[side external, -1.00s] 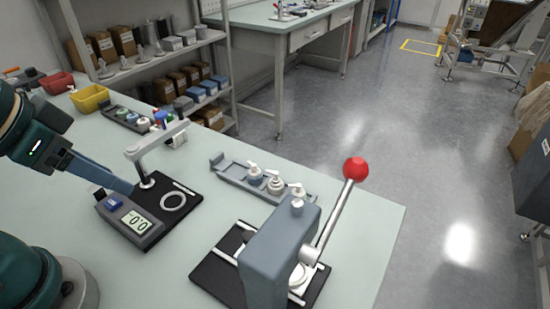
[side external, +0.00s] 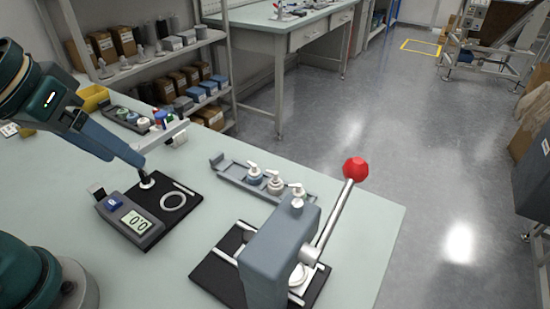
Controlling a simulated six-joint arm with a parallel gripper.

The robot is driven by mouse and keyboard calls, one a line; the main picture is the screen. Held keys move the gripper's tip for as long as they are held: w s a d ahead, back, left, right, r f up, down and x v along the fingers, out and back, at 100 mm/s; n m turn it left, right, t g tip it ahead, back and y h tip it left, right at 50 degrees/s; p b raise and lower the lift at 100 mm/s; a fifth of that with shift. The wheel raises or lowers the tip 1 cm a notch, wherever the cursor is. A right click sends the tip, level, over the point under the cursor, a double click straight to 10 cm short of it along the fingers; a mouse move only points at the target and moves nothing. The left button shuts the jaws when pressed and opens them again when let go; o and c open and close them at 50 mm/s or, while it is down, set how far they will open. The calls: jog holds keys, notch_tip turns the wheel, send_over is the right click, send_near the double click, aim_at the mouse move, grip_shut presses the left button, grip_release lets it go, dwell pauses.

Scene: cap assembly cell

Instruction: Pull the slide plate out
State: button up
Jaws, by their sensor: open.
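The press (side external: 278,255) stands on a black base (side external: 213,280) at the front of the bench, with a lever ending in a red knob (side external: 355,169). A pale metal slide plate (side external: 313,278) shows low on the press's right side, with a white round part (side external: 298,274) on it. The press body hides the rest of the plate. My gripper (side external: 142,164) is at the left, well away from the press, pointing down to the right over the gauge station. Its jaws are open, and I see nothing held in them; the fingertips are small in this view.
The gauge station has a display (side external: 137,220) and a black base with a pale ring (side external: 173,201). A grey tray (side external: 232,179) with several capped parts lies behind the press. A yellow bin (side external: 92,98) is at the back left. The bench between gauge station and press is clear.

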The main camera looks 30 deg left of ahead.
jog(key=w+d+r+n+g, duration=0.1)
jog(key=w+d, duration=0.2)
jog(key=w, duration=0.1)
jog(key=m+g, duration=0.1)
jog(key=g, duration=0.4)
send_over(249, 236)
notch_tip(249, 236, down, 10)
jog(key=shift+r, duration=0.1)
jog(key=shift+f, duration=2.45)
grip_shut()
